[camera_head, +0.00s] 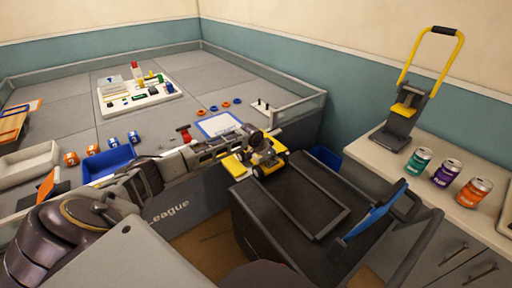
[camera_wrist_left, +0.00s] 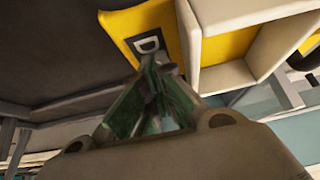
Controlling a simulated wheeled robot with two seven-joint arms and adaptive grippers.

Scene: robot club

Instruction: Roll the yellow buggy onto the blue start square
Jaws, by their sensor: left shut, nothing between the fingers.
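The yellow buggy (camera_head: 270,168), with dark wheels, shows just below my left gripper (camera_head: 274,145) in the head view, by the near right edge of the grey arena and the black cart. My gripper partly covers it, and I cannot tell whether they touch. In the left wrist view my left gripper (camera_wrist_left: 158,75) is shut and empty, its fingertips close to a yellow surface with a "D" label (camera_wrist_left: 148,45). A pale sheet with a blue border (camera_head: 220,124) lies on the arena beyond my arm. I see no other clear blue square. My right gripper is out of view.
A black cart (camera_head: 300,205) stands at the near right of the arena. Blue bin (camera_head: 108,163), several orange and blue cubes and a red-topped piece (camera_head: 184,133) lie around my arm. Orange and blue rings (camera_head: 225,104) are beyond the sheet. Cans stand on the right counter.

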